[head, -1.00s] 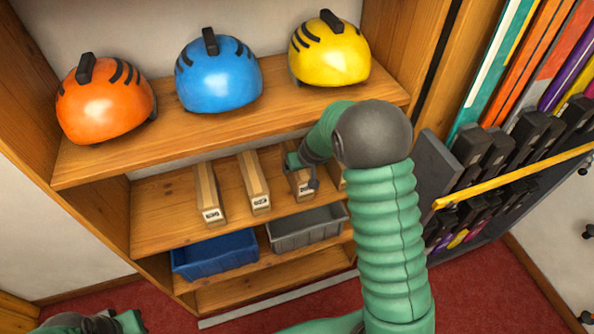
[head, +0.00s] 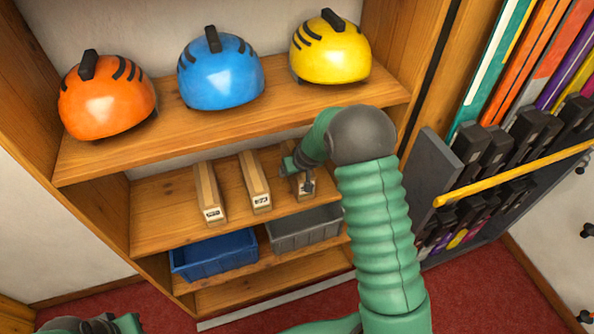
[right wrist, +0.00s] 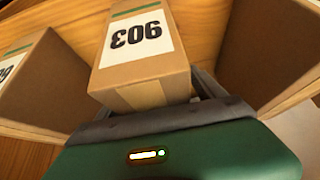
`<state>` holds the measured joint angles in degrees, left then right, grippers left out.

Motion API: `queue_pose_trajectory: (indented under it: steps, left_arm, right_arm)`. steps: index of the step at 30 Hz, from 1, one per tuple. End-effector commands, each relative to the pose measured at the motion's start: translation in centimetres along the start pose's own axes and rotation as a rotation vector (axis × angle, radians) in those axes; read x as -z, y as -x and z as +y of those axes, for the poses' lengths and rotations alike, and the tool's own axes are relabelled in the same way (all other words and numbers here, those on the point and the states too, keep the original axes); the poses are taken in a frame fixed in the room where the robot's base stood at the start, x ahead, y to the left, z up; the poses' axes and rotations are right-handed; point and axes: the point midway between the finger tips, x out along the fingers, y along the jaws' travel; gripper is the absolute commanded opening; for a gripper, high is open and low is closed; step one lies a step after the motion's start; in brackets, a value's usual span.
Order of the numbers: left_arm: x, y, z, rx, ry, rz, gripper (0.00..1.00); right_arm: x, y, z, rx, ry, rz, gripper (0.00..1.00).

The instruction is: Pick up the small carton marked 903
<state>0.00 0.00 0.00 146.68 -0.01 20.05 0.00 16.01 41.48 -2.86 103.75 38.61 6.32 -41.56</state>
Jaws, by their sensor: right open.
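The small carton marked 903 (right wrist: 145,72) fills the middle of the right wrist view, its white label reading upside down. In the head view it seems to be the third carton (head: 298,160) on the middle shelf, partly covered by my right gripper. My right gripper (head: 304,183) is open at the carton's front end; its dark parts also show in the right wrist view (right wrist: 205,88), close to the carton. I cannot tell whether they touch it. Part of my left arm and gripper (head: 95,325) shows at the bottom left edge, too cut off to read its jaws.
Two similar cartons (head: 208,192) (head: 255,180) lie to the left on the middle shelf (head: 150,215). Helmets (head: 105,98) line the shelf above. A blue bin (head: 213,255) and a grey bin (head: 304,228) sit below. A rack with a yellow bar (head: 515,175) stands right.

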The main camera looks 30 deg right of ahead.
Motion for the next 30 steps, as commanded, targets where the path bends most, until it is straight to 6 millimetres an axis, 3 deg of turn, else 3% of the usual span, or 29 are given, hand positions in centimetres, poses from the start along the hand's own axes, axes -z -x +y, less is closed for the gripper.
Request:
queue_pose_trajectory:
  steps: [7, 24, 30]
  left_arm:
    - [0.00, -0.03, 0.00, 0.000, 0.000, 0.000, 0.00]
    - [0.00, -0.03, 0.00, 0.000, 0.000, 0.000, 0.00]
    - [0.00, -0.02, 0.00, 0.000, 0.000, 0.000, 0.00]
  right_arm:
    - [0.00, -0.05, 0.12, 0.000, -0.001, 0.000, 0.78]
    - [0.00, -0.04, 0.10, 0.000, -0.001, 0.000, 0.05]
    - [0.06, -0.01, 0.12, 0.000, -0.001, 0.001, 0.02]
